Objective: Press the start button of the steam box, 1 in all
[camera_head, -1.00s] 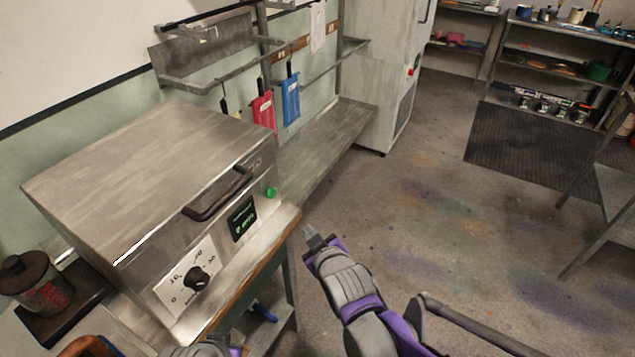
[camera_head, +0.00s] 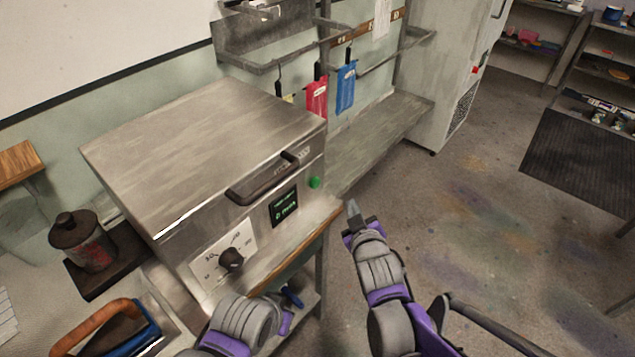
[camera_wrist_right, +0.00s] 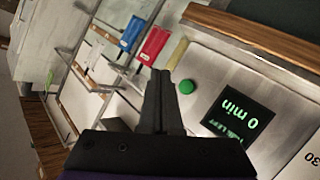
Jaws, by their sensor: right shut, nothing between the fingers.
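The steam box (camera_head: 200,150) is a grey metal box with a dark handle, standing on a bench at the left of the head view. Its green start button (camera_head: 315,182) is on the right of the front panel, beside a small dark display (camera_head: 284,207). In the right wrist view the green button (camera_wrist_right: 187,87) lies just right of the fingertips, and the display (camera_wrist_right: 238,118) reads 0 min. My right gripper (camera_head: 353,208) is shut and empty, right of the button and apart from it. Part of my left arm shows at the bottom; its gripper's fingers cannot be made out.
A dial (camera_head: 231,260) is on the panel's left. A dark canister (camera_head: 82,240) stands left of the box. Red (camera_head: 317,97) and blue (camera_head: 346,88) tags hang from a rack behind.

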